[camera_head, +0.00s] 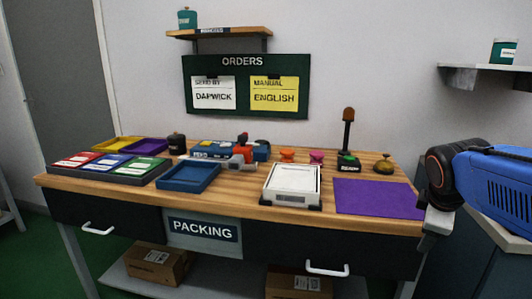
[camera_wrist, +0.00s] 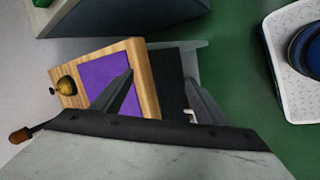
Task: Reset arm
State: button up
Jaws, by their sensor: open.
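My arm (camera_head: 495,185) shows at the right edge of the head view, blue with a black and orange joint. It is beside the right end of the packing table (camera_head: 240,207). My gripper (camera_wrist: 158,76) shows in the wrist view with its two dark fingers spread apart. Nothing is between them. Behind the fingers are the table's wooden edge and a purple mat (camera_wrist: 97,75), which also lies at the table's right end in the head view (camera_head: 378,198).
On the table are a blue tray (camera_head: 188,178), a white-topped device (camera_head: 291,184), a brass bell (camera_head: 384,166) and colored bins (camera_head: 116,166). A small shelf (camera_head: 490,69) hangs at the right wall. Green floor (camera_wrist: 235,75) is open beside the table.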

jog(key=s+a+f+m+y, duration=0.3)
jog(key=s+a+f+m, duration=0.6)
jog(key=s+a, duration=0.3)
jog(key=shift+s+a+m+g+y, duration=0.3)
jog(key=shift+s+m, duration=0.25)
jog(key=shift+m, duration=0.35)
